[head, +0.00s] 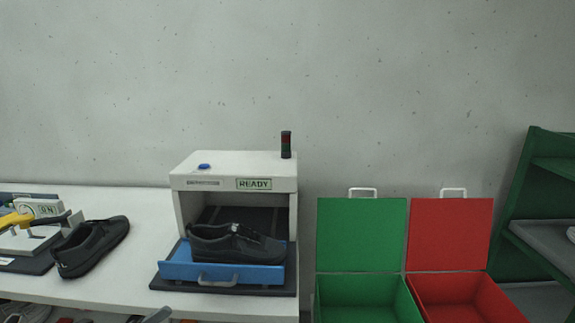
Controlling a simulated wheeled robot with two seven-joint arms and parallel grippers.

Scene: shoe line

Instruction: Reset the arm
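Neither of my grippers can be made out in the head view. A small grey tip (158,315) shows at the bottom edge in front of the table, and I cannot tell what it belongs to. A black shoe (235,243) lies in the pulled-out blue tray (180,267) of a white machine (233,164). The machine has a "READY" label, a blue button and a dark signal light on top. Another black shoe (92,246) lies on the table to the left of the machine.
The white table (146,215) carries small boxes and a yellow item at its far left. Shoes show below its front edge. An open green box (362,234) and an open red box (450,234) stand right of it. A green shelf rack (520,190) stands at the far right.

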